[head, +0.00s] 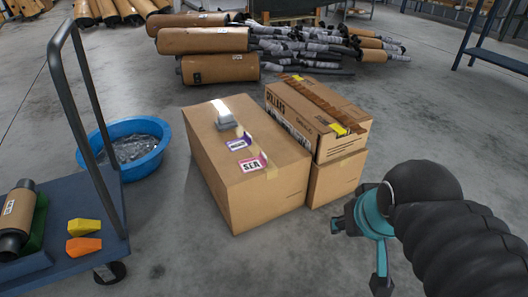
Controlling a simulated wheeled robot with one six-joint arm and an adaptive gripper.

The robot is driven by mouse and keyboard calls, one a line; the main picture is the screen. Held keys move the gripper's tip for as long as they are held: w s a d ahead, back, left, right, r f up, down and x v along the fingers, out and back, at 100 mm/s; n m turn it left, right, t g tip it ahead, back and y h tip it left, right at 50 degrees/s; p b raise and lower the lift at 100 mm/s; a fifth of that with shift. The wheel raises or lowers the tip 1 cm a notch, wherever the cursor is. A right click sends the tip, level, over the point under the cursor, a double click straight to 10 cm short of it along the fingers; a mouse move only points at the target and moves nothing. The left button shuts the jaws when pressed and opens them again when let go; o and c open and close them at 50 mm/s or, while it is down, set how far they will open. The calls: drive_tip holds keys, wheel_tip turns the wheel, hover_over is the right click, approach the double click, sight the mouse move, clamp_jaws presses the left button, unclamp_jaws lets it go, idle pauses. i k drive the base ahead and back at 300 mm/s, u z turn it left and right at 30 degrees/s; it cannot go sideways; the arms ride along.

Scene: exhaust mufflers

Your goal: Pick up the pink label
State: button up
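The pink label (251,166) has a pink border and dark lettering. It lies near the front edge of the top of a large cardboard box (262,199), and a raised end stands up at its right. A similar purple label (238,144) lies just behind it. My gripper (359,256), teal and black, is in front of the boxes at the right. It is apart from the label and the box. Its two fingers are spread wide, with nothing seen between them.
A small grey-white object (224,119) sits on the box behind the labels. A printed carton (318,122) stands on another box to the right. A blue cart (75,240) and blue basin (150,130) are left. Wrapped mufflers (205,41) lie behind. Floor in front is clear.

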sight(258, 163)
drive_tip(key=u, duration=0.55)
drive_tip(key=i, duration=0.9)
drive_tip(key=u, duration=0.8)
